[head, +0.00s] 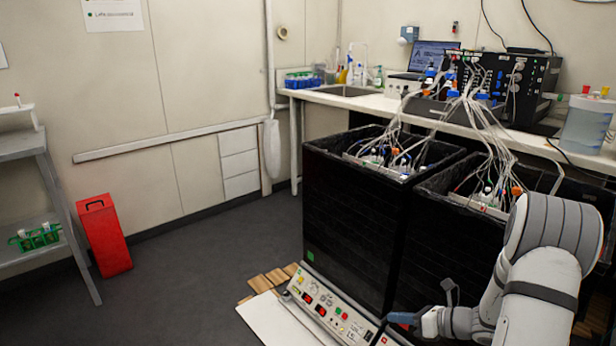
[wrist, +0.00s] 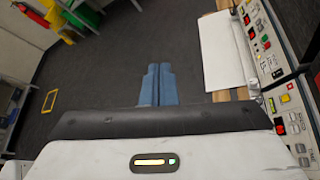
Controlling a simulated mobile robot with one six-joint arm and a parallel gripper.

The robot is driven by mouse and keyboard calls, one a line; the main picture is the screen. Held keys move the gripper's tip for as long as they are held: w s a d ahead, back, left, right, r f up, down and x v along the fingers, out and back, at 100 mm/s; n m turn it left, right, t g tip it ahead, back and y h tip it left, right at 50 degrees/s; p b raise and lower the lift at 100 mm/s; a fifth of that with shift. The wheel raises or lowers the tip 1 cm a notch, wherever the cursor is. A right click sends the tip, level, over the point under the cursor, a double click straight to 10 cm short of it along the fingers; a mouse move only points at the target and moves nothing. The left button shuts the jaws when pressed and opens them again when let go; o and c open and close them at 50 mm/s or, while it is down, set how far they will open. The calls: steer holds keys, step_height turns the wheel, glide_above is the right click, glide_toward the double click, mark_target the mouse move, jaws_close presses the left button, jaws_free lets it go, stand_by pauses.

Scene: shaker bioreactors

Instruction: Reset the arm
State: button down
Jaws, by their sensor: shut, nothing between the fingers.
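My gripper (head: 402,318) is at the lower right of the head view, in front of the control panel of the black shaker units. My arm reaches in from the right edge with its white and grey links bent. In the wrist view my gripper's blue fingers (wrist: 156,72) are together with nothing between them, pointing over the dark floor. The gripper is apart from the panel in the wrist view.
Two black shaker bioreactors (head: 345,230) with tubes stand beside my arm. Their control panel (head: 330,308) is low in front; it also shows in the wrist view (wrist: 270,60). A bench (head: 350,100) runs behind. A red box (head: 104,236) and grey shelf (head: 20,147) stand left. The floor between is clear.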

steer(key=s+a+r+n+g+h+p, duration=0.1)
steer(key=s+a+r+n+g+p, duration=0.15)
steer(key=s+r+n, duration=0.4)
steer(key=s+a+r+n+g+h+p, duration=0.2)
steer(key=a+r+n+p, duration=0.2)
steer(key=r, duration=0.5)
steer(key=s+a+r+n+g+h+p, duration=0.1)
steer(key=s+a+r+n+g+p, duration=0.2)
steer(key=r+n, duration=0.4)
steer(key=s+r+n+t+h+p, duration=0.1)
steer(key=s+r+n+h+p, duration=0.2)
steer(key=s+r+n+p, duration=0.2)
steer(key=s+d+r+n+t+h+p, duration=0.1)
steer(key=s+r+n+h+p, duration=0.3)
steer(key=r, duration=0.8)
steer(key=s+n+t+p, duration=0.1)
steer(key=s+n, duration=0.1)
steer(key=n, duration=0.1)
steer(key=shift+s+d, duration=0.15)
steer(key=shift+s, duration=0.25)
steer(key=shift+d+n, duration=0.1)
steer(key=shift+n, duration=0.15)
